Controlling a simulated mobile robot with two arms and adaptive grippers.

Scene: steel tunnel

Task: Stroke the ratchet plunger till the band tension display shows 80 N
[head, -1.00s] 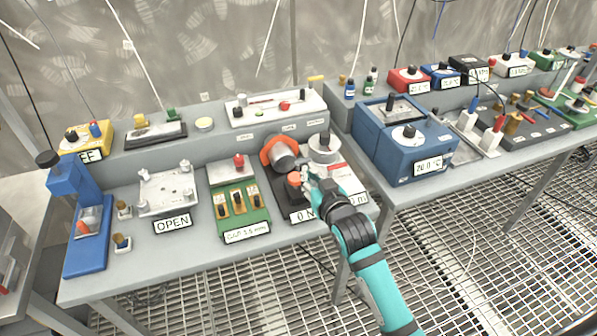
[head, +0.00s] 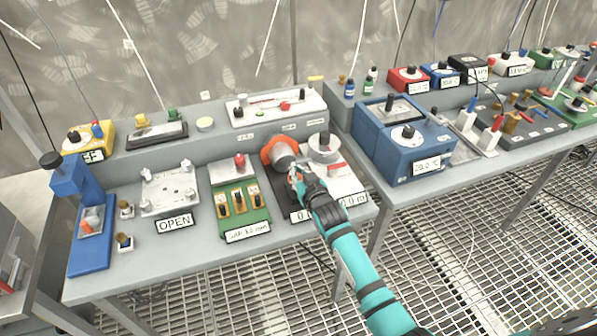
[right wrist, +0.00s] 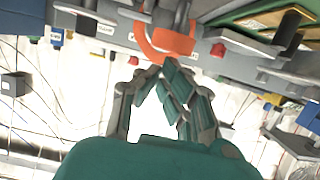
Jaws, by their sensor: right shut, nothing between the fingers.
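The tensioning device is a dark base (head: 283,191) with a grey cylinder (head: 284,147) and an orange band (head: 266,154) around it. My right gripper (head: 295,171) is shut and empty, in front of the cylinder. In the right wrist view the fingertips (right wrist: 168,68) meet just before an orange round part (right wrist: 172,41), which looks like the plunger's knob; whether they touch it I cannot tell. In the head view my fingers mostly hide the plunger. The display (head: 299,215) at the base's front shows a 0; my gripper covers the rest. My left gripper is not in view.
A grey dial unit (head: 324,146) stands close right of the device, and a green board (head: 239,209) with brass parts stands left. A blue box (head: 405,151) is farther right. Open floor grating lies before the table.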

